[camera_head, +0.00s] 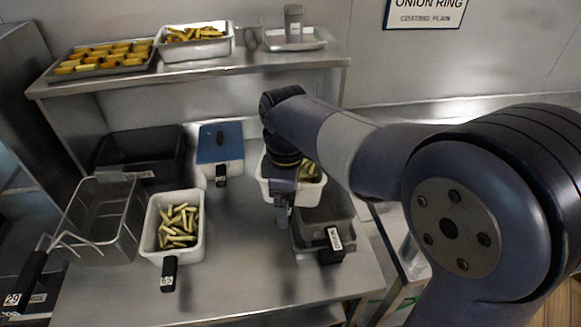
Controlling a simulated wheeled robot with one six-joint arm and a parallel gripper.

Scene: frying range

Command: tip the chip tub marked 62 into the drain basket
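A white tub of chips (154,222) stands on the lower counter, left of centre. Its dark front handle bears a small tag (167,282) that looks like a two-digit number starting with 6; the second digit is unclear. A second white tub of chips (318,189) stands further right, partly hidden by my arm, and its tag cannot be read. My gripper (283,212) points down at the front of this second tub, where its handle would be. Whether the fingers are open or shut on something is unclear. A wire basket (105,215), apparently the drain basket, stands at the left, with its handle towards the front left.
A black bin (140,152) and a blue-lidded tub (220,145) stand at the back. A dark tub (322,227) sits right of my gripper. The upper shelf (200,71) holds trays of food. The counter's front middle (235,275) is clear.

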